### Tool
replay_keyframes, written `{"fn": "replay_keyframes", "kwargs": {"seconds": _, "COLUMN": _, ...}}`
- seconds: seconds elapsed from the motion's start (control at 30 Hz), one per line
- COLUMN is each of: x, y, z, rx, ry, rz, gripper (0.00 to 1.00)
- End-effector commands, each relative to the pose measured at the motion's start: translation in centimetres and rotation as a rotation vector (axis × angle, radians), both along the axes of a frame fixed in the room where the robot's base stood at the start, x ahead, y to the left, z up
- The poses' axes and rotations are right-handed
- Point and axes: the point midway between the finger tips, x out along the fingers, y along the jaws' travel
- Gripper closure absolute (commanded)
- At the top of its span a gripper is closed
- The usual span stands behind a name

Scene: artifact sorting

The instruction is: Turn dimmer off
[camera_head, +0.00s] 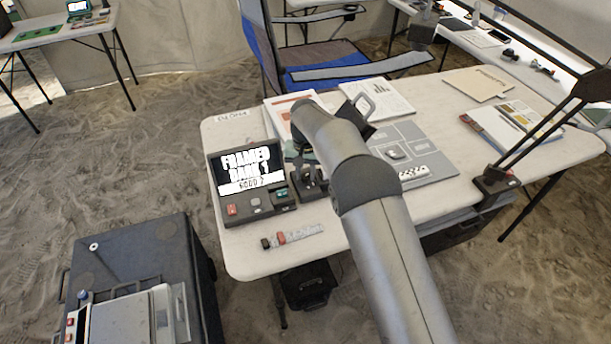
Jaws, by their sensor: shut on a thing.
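My arm reaches over the white table, and my gripper (304,172) points down at a small dark box, which looks like the dimmer (313,190). The box sits just right of a dark console with a lit screen (247,168). The gripper is shut at the top of the box, on what seems to be its knob. The fingertips are small and partly hidden by my wrist, so the knob's setting cannot be read.
A blue chair (330,70) stands behind. A dark case (130,240) stands at the lower left.

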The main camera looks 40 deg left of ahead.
Motion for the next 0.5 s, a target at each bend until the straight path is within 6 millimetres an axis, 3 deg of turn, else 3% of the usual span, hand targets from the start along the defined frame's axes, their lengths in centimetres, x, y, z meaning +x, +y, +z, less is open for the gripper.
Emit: {"fn": "replay_keyframes", "kwargs": {"seconds": 0.5, "x": 0.07, "y": 0.05, "z": 0.10, "rx": 0.003, "ry": -0.003, "rz": 0.490, "gripper": 0.98}}
